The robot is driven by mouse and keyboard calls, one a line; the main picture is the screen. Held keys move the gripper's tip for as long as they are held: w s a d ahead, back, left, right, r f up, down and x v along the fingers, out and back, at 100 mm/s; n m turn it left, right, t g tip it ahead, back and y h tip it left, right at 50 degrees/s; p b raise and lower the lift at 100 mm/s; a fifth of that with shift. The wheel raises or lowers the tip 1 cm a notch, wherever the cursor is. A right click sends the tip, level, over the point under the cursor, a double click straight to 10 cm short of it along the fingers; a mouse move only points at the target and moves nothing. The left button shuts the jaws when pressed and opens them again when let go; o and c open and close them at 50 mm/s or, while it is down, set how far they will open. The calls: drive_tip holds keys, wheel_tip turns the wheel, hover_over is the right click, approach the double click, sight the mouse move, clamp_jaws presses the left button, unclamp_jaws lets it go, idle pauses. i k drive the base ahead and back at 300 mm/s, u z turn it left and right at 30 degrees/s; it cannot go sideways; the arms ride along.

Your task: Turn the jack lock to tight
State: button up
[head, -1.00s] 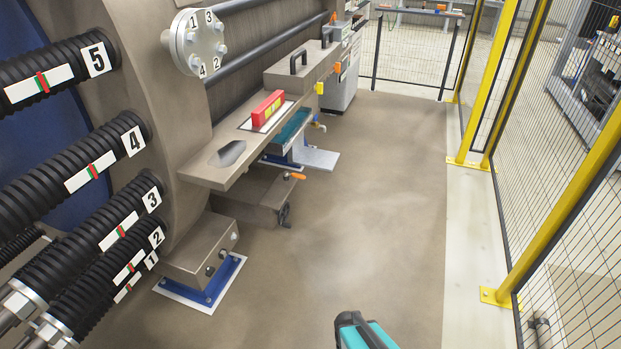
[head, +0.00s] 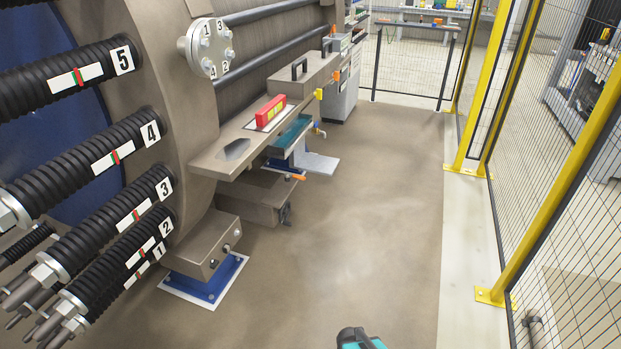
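A grey-brown jack box (head: 262,200) sits low beneath the ledge on the side of the big stack. A small orange lever (head: 297,177) sticks out at its upper right corner; I take it to be the jack lock. A dark handwheel (head: 286,213) is on the box's right end. The lever is small, and I cannot read any tight or loose mark. A black and teal part of my own arm shows at the bottom edge, well in front of the jack and apart from it. My gripper's fingers are not in view.
The ledge (head: 215,160) above the jack carries a red and yellow spirit level (head: 270,110). A blue-footed support block (head: 205,250) stands left of the jack. Ribbed black tie rods (head: 90,165) stick out at left. Yellow-posted fence (head: 540,200) runs at right. Open floor (head: 370,220) lies between.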

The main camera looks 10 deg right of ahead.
sight(286, 176)
drive_tip(key=u, duration=0.15)
drive_tip(key=i, duration=0.95)
drive_tip(key=z, duration=0.85)
drive_tip(key=k, duration=0.15)
drive_tip(key=u, duration=2.7)
